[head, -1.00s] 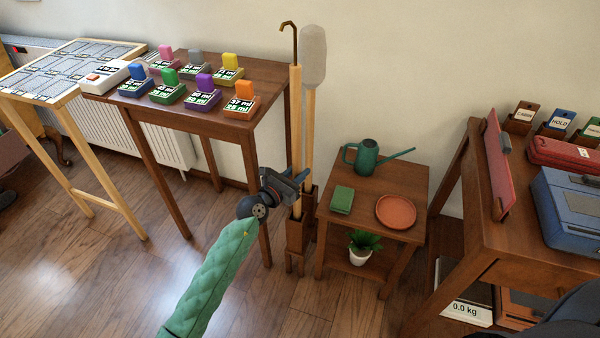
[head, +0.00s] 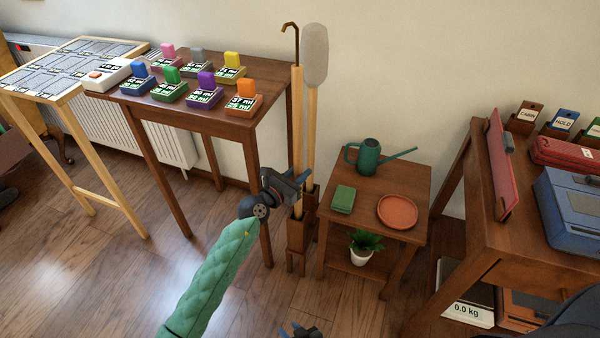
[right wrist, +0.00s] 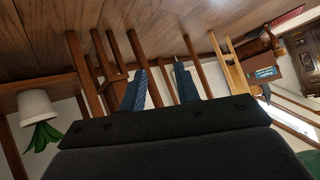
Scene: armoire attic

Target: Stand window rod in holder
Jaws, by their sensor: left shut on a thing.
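The window rod (head: 298,120) is a pale wooden pole with a dark hook on top. It stands nearly upright. My left gripper (head: 288,187) is shut around its lower part, just above the holder. The brown wooden holder (head: 297,236) stands on the floor between the two tables. The rod's lower end meets the top of the holder's front compartment; I cannot tell how deep it sits. A second pole with a grey padded head (head: 315,55) stands just behind. My right gripper (head: 300,330) shows at the bottom edge; its fingers are apart and empty in the right wrist view (right wrist: 160,85).
A table with coloured weight-like blocks (head: 204,97) is left of the holder. A small side table (head: 345,225) with a watering can (head: 368,156) and an orange saucer (head: 397,211) is close on the right. Open floor (head: 120,280) lies in front.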

